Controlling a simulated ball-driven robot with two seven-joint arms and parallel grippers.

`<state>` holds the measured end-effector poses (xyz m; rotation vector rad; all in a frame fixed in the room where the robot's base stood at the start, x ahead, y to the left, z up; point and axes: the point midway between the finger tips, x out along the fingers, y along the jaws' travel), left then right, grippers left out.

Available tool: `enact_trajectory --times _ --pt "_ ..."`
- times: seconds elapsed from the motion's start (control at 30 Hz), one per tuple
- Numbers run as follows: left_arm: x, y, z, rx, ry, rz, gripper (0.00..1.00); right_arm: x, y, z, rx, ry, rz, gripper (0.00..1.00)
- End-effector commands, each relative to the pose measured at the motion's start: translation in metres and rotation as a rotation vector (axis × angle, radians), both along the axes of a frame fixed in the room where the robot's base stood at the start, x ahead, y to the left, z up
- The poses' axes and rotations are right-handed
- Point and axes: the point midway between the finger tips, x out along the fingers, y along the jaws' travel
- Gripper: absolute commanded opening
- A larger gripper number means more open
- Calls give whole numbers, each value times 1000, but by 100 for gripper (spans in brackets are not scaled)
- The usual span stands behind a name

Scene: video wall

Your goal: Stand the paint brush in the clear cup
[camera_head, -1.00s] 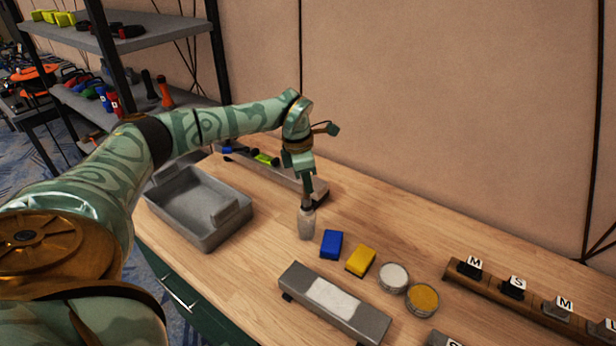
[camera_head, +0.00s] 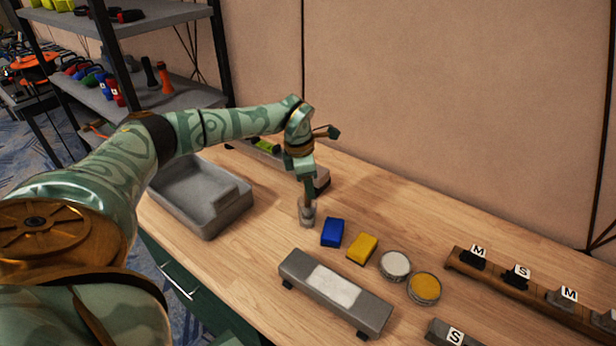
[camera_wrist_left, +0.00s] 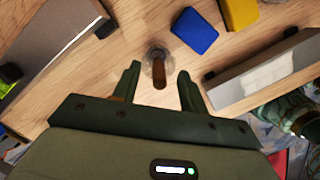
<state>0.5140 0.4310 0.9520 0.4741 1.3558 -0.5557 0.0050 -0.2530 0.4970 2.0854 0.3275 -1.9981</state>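The clear cup (camera_head: 307,216) stands on the wooden bench, left of the blue block. The paint brush, with a brown handle, appears to stand upright in the cup; its handle (camera_wrist_left: 159,76) shows end-on in the left wrist view, with the round cup (camera_wrist_left: 152,60) around it. My left gripper (camera_head: 306,186) is just above the cup, pointing down. In the left wrist view its fingers (camera_wrist_left: 157,88) are apart, one on each side of the handle, with gaps visible. The bristles cannot be made out. My right gripper is not in view.
A blue block (camera_head: 332,232), a yellow block (camera_head: 362,248) and two round tins (camera_head: 395,265) lie right of the cup. A grey bar (camera_head: 365,308) is in front, a grey tray (camera_head: 215,222) to the left.

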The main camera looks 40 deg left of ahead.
Motion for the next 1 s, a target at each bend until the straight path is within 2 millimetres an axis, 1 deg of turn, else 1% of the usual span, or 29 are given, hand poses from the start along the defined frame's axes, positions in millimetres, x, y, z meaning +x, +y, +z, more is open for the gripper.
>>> enact_trajectory --times 0.23,0.37,0.47,0.7,0.8,0.9,1.0 --pt "0 0 0 0 0 0 42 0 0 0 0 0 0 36" --pt "-1 1 10 0 -3 0 42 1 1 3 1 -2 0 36" --pt "-3 3 29 0 -4 0 42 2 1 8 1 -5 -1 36" --pt "-11 9 96 1 -6 1 42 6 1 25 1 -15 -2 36" --pt "-14 12 120 0 -4 0 42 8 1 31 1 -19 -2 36" --pt "-17 14 139 0 -3 1 42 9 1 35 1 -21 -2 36" --pt "-18 15 152 0 -1 0 42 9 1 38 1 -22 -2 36"
